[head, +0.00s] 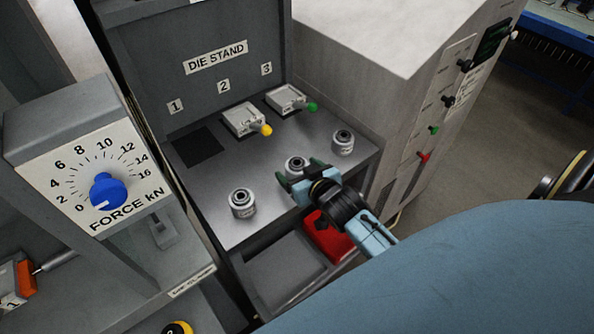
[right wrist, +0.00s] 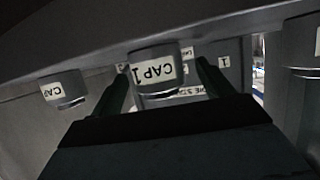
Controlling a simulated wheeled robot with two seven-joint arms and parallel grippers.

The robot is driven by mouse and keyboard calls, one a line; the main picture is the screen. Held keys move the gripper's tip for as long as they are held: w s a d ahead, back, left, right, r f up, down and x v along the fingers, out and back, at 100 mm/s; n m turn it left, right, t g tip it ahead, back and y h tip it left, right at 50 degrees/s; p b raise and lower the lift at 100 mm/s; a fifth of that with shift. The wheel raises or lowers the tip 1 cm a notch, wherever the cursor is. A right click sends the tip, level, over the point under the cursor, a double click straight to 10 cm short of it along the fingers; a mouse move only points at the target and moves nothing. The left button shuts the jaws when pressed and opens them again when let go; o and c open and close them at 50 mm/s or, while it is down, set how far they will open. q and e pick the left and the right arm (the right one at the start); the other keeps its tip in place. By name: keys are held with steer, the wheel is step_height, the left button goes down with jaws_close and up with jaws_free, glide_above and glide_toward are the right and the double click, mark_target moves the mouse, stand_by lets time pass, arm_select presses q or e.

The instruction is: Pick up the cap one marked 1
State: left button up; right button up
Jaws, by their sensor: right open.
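Cap 1 (head: 295,164) is a small metal cylinder standing upright on the grey die stand shelf (head: 205,190), the middle one of three. In the right wrist view its white label reads "CAP 1" (right wrist: 155,70). My right gripper (head: 302,175) is open, with its dark green fingers on either side of the cap. The fingers (right wrist: 160,85) also flank it in the right wrist view; I cannot tell whether they touch it. Part of the cap is hidden behind the gripper in the head view. My left gripper is not in view.
Similar metal caps stand to the left (head: 242,204) and right (head: 343,143). A red block (head: 325,236) lies below the shelf's front edge.

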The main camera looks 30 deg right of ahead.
mark_target(294, 165)
steer(key=x, duration=0.3)
steer(key=shift+w+d, duration=0.1)
steer(key=shift+w, duration=0.05)
steer(key=shift+r, duration=0.1)
steer(key=c, duration=1.3)
steer(key=shift+o, duration=0.2)
